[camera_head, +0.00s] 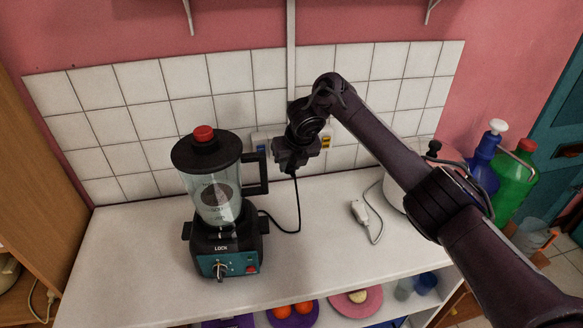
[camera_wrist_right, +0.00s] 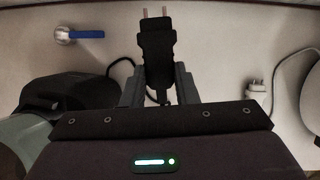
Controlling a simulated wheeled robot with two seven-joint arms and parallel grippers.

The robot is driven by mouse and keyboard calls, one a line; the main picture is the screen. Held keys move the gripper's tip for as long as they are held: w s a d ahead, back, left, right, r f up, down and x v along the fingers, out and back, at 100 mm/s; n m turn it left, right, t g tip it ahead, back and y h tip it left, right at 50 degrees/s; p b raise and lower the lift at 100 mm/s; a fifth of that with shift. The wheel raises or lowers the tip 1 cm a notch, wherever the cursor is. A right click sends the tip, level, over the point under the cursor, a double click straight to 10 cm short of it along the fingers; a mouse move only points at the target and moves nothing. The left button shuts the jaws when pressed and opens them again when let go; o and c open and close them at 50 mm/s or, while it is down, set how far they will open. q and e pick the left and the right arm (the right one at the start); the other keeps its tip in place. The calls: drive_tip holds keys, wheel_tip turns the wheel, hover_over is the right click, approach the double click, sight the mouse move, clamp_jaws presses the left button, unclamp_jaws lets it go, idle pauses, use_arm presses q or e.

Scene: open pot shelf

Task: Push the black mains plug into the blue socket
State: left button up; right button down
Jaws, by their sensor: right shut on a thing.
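My right gripper (camera_head: 296,157) is near the tiled wall above the counter, shut on the black mains plug (camera_wrist_right: 157,48). In the right wrist view the plug sits between the fingers with its two pins pointing away from the gripper, bare and in nothing. Its black cord hangs down in the head view and runs to the blender (camera_head: 215,195). A bluish socket piece (camera_head: 261,137) shows on the wall just left of the gripper, partly hidden. In the right wrist view, a blue bar with a white round part (camera_wrist_right: 85,34) lies left of the plug. My left gripper is not in view.
A white plug (camera_head: 360,211) with its cord lies on the counter (camera_head: 320,245) to the right. A yellow-and-blue wall piece (camera_head: 326,141) is right of the gripper. A blue bottle (camera_head: 484,163) and a green bottle (camera_head: 512,182) stand far right. The counter's front middle is clear.

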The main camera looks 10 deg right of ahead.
idle(0.3)
drive_tip(key=shift+r+m+p, duration=0.1)
drive_tip(key=shift+m+p, duration=0.2)
drive_tip(key=shift+p, duration=0.6)
drive_tip(key=shift+m+h, duration=0.3)
drive_tip(key=shift+a, duration=0.25)
drive_tip(key=shift+w+b, duration=0.4)
drive_tip(key=shift+w, duration=0.4)
